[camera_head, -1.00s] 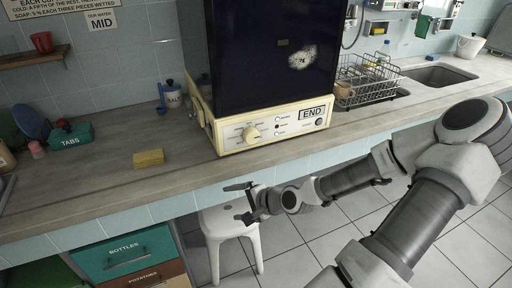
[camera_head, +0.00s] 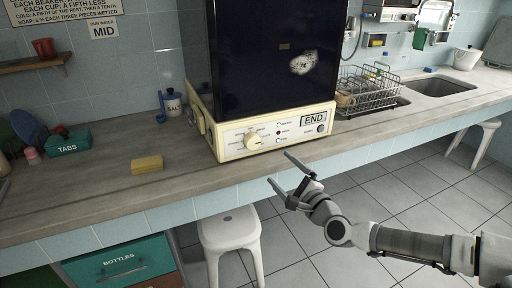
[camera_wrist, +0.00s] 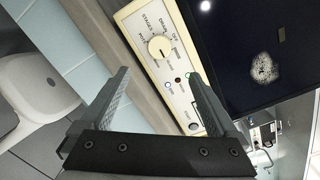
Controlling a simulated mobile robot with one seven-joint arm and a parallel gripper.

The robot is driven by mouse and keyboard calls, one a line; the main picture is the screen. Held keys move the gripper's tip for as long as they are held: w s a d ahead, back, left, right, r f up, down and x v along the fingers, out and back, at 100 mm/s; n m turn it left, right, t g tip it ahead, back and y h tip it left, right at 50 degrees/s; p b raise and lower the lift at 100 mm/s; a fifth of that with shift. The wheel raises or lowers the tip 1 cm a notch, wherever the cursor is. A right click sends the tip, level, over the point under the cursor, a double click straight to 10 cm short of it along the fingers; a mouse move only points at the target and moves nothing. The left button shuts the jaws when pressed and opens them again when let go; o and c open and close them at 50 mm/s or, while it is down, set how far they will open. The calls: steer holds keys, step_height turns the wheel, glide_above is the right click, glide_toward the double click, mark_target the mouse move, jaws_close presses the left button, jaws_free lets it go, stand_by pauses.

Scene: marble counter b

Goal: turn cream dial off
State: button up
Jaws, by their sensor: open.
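The cream dial (camera_head: 253,140) is a round knob on the left part of the cream front panel (camera_head: 234,151) of a dark machine (camera_head: 272,60) on the counter. The wrist view shows the dial (camera_wrist: 156,48) from close by, with printed labels around it and a dark pointer line on it. My gripper (camera_head: 279,168) is open and empty, in front of the counter edge, below and right of the dial and apart from it. In the wrist view the dial lies beyond and between my open fingers (camera_wrist: 160,85).
A yellow sponge (camera_head: 147,164) and a teal TABS box (camera_head: 68,142) lie on the counter at left. A dish rack (camera_head: 367,90) and sink stand at right. A white stool (camera_head: 230,232) is below the counter.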

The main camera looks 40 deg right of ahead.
mark_target(254, 144)
steer(key=w+b, duration=0.1)
steer(key=w, duration=0.4)
steer(key=w+d+b, duration=0.1)
steer(key=w, duration=0.4)
steer(key=w+d+b, duration=0.1)
steer(key=w, duration=0.4)
steer(key=shift+d, duration=0.1)
steer(key=shift+s, duration=0.1)
steer(key=shift+c, duration=0.2)
steer(key=c, duration=1.3)
